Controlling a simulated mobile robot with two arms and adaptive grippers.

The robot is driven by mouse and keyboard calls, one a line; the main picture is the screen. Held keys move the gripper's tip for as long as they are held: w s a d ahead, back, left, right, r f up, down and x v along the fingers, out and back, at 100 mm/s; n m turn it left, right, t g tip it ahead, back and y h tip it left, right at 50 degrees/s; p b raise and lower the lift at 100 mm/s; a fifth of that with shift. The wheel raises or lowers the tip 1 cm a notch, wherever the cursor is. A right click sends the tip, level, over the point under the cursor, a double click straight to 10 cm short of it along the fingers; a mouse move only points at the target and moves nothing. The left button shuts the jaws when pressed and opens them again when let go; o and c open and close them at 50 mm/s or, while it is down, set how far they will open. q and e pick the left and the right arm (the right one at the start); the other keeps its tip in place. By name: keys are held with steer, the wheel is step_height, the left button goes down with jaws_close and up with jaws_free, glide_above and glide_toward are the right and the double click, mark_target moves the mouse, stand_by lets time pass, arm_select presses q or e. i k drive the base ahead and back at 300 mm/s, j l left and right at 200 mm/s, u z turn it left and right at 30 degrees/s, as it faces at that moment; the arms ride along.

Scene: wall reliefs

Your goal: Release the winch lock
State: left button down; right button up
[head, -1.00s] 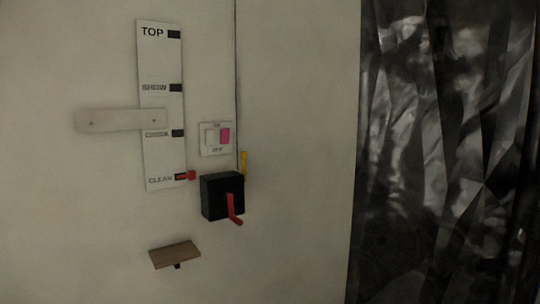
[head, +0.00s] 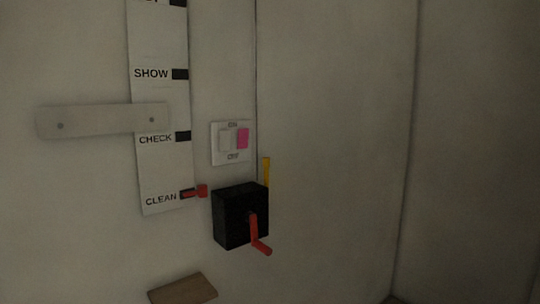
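The winch is a black box (head: 241,217) on the pale wall with a red crank handle (head: 259,236) on its front, pointing down and to the right. A yellow lever (head: 266,172) stands upright just behind the box's upper right edge; its lower end is hidden by the box. A thin cable (head: 256,80) runs up the wall above the box. A red pointer (head: 200,191) sits at the CLEAN mark of the white scale strip (head: 160,105). Neither of my grippers is in view.
A switch plate (head: 232,143) with a white and a pink rocker is above the box. A pale bar (head: 85,121) crosses the strip. A brown wooden ledge (head: 183,289) juts out at the bottom. The wall to the right is bare up to a corner.

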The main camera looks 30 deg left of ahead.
mark_target(266, 160)
steer(key=i+j, duration=0.1)
steer(key=j, duration=0.3)
steer(key=i+j, duration=0.1)
steer(key=j, duration=0.25)
steer(key=i+j, duration=0.1)
steer(key=j, duration=0.3)
steer(key=i+j, duration=0.1)
steer(key=j, duration=0.25)
steer(key=z, duration=0.05)
